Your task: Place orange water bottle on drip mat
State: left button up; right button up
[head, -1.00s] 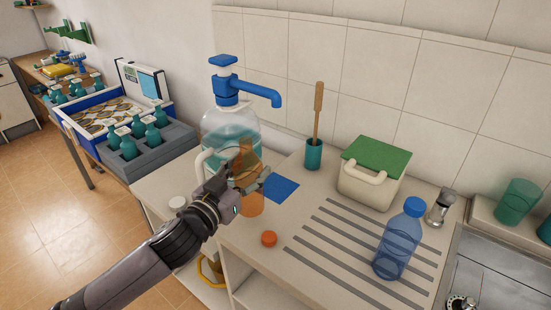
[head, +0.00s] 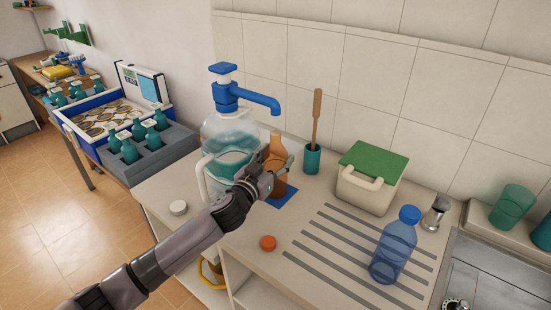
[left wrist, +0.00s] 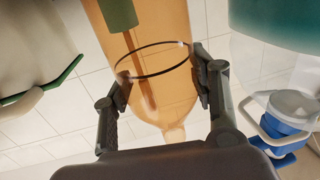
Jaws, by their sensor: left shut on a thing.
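The orange water bottle (head: 276,151) is translucent and open at the neck. It stands upright at the blue drip mat (head: 287,197), under the spout of the pump jug. My left gripper (head: 270,174) is shut around its body from the front left. The left wrist view shows the orange bottle (left wrist: 155,45) between both fingers (left wrist: 155,85). The bottle covers part of the mat; I cannot tell whether its base touches it. The orange cap (head: 268,243) lies apart on the counter. My right gripper is not in view.
The large jug (head: 222,135) with its blue pump (head: 240,92) stands close left of the bottle. A teal cup (head: 312,157) with a wooden-handled tool, a green-lidded box (head: 368,185) and a blue bottle (head: 393,250) stand to the right. A white cap (head: 178,207) lies left.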

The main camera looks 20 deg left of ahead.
pick_arm(q)
jog(key=shift+f, duration=0.2)
jog(key=o, duration=1.2)
jog(key=shift+s+r, duration=0.1)
jog(key=shift+r, duration=0.1)
jog(key=s+a+b, duration=0.1)
jog(key=s+a, duration=0.1)
jog(key=s, duration=0.9)
jog(key=shift+s+a+b, duration=0.15)
jog(key=shift+s+b, duration=0.15)
jog(key=shift+b, duration=0.1)
